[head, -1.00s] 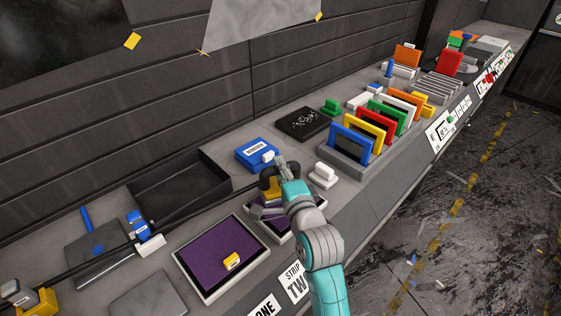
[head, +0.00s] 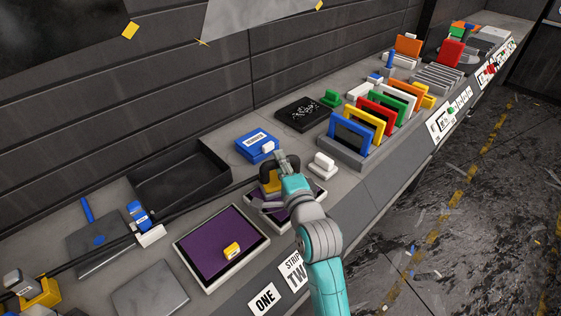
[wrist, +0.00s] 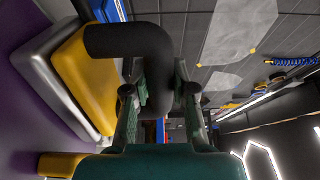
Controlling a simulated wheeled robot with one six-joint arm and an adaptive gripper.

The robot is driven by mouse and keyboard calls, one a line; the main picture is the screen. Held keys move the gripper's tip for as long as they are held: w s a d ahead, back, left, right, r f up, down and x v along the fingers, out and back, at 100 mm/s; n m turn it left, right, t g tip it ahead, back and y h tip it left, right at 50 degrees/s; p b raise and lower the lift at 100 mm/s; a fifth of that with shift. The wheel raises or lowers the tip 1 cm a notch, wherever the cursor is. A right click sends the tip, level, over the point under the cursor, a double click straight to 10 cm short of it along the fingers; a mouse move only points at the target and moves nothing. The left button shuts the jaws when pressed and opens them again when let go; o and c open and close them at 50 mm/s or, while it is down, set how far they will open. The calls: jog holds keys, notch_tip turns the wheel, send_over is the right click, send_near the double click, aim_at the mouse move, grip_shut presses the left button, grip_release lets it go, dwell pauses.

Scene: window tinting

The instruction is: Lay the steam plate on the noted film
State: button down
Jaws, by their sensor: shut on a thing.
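The steam plate (head: 270,182) has a yellow body, a grey base and a black handle. My gripper (head: 281,170) is shut on its black handle, as the wrist view also shows (wrist: 157,80). The steam plate is over the purple film in the tray marked TWO (head: 287,216) and hides part of it. In the wrist view the grey base faces a purple film (wrist: 22,125) closely; I cannot tell whether they touch. Another purple film (head: 215,240) lies in the tray marked ONE, with a small yellow block (head: 232,250) on it.
A blue box (head: 257,145) stands just behind my gripper and a small white block (head: 322,165) to its right. A rack of coloured frames (head: 345,150) stands further right. An empty black tray (head: 180,178) is at back left.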

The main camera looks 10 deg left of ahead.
jog(key=c, duration=0.9)
grip_release()
jog(key=shift+f, duration=0.15)
jog(key=v, duration=1.2)
